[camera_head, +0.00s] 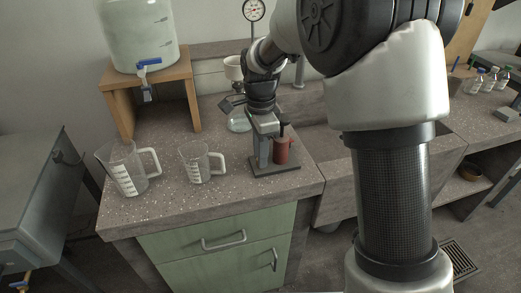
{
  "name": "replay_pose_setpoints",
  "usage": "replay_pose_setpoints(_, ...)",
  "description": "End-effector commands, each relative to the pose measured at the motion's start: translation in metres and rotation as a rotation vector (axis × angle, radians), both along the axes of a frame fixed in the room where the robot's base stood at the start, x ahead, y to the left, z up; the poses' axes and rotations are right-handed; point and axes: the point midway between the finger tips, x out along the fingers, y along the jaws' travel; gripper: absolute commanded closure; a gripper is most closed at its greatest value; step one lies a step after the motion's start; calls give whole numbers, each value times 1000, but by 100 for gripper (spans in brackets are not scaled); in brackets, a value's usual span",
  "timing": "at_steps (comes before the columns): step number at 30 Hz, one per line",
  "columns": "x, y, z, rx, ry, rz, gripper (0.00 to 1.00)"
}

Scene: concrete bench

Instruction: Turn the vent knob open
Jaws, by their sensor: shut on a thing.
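A small stand with a dark base plate (286,169) sits near the right front corner of the bench top. A red cylinder (282,152) stands on it, with a dark part above it. My gripper (277,134) reaches down from behind over this stand. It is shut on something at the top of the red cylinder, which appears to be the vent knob. The fingers mostly hide the knob, so how far it is turned cannot be told.
Two clear measuring jugs (128,172) (197,163) stand left of the stand. A large water container (138,35) with a blue tap sits on a wooden stand (115,93). A round gauge (254,10) and a glass flask (239,123) are behind. A sink lies right.

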Motion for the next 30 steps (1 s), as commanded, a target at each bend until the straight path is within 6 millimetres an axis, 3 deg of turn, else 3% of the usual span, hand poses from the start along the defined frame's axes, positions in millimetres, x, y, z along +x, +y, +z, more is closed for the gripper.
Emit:
replay_pose_setpoints(18, 0, 1, 3, 3, 1, 562, 100)
replay_pose_setpoints(30, 0, 1, 1, 2, 0, 787, 100)
